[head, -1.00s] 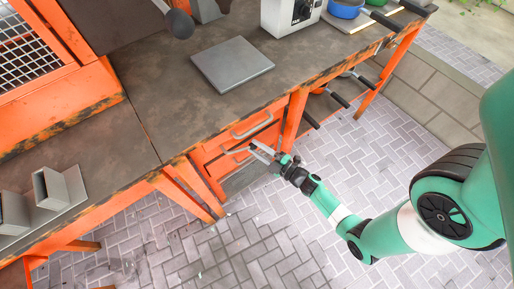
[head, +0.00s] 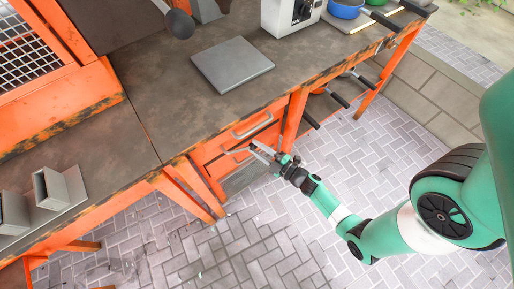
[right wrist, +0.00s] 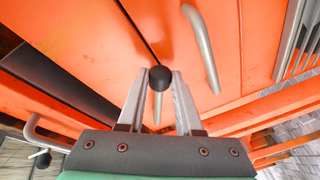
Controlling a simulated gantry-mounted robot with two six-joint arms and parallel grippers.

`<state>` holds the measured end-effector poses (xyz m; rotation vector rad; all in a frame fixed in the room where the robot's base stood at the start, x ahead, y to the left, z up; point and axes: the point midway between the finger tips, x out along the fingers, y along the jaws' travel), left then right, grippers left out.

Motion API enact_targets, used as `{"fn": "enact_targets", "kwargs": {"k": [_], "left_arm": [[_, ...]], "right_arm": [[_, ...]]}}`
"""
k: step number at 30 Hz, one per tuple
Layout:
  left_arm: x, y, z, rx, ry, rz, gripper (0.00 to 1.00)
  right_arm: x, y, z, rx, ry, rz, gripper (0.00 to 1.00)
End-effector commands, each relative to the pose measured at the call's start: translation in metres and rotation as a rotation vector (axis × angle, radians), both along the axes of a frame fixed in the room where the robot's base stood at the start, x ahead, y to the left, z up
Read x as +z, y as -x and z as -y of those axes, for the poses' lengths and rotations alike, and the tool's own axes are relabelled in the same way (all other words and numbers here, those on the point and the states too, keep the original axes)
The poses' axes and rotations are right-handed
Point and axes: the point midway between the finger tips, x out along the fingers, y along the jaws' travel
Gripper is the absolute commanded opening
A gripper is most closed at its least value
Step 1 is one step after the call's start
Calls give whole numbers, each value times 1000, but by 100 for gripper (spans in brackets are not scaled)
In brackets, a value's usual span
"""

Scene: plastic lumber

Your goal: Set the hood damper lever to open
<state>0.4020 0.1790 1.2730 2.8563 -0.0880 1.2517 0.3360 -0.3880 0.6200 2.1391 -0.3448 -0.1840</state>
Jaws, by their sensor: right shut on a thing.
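A lever with a round black knob (right wrist: 160,78) and a thin grey rod stands in front of the orange panels in the right wrist view. My right gripper (right wrist: 160,85) has its two grey fingers on either side of it and is shut on it, just below or at the knob. In the head view my right gripper (head: 262,152) is at the front of the orange bench, by the drawers; the lever is too small to make out there. My left gripper is not in view.
Drawer handles (head: 252,128) stick out beside my right gripper; one bar handle (right wrist: 202,45) is close by in the right wrist view. The bench top (head: 130,80) holds a grey plate (head: 232,65) and a white device (head: 290,16). The paved floor in front is clear.

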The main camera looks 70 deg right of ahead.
Motion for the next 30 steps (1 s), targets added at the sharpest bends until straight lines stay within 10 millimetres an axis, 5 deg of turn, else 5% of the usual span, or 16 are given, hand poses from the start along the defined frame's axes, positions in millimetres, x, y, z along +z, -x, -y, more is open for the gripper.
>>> {"fn": "enact_targets", "kwargs": {"k": [11, 30], "left_arm": [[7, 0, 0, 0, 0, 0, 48], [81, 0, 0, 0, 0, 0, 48]], "right_arm": [[5, 1, 1, -1, 16, -8, 0], [54, 8, 12, 1, 326, -224, 0]]}}
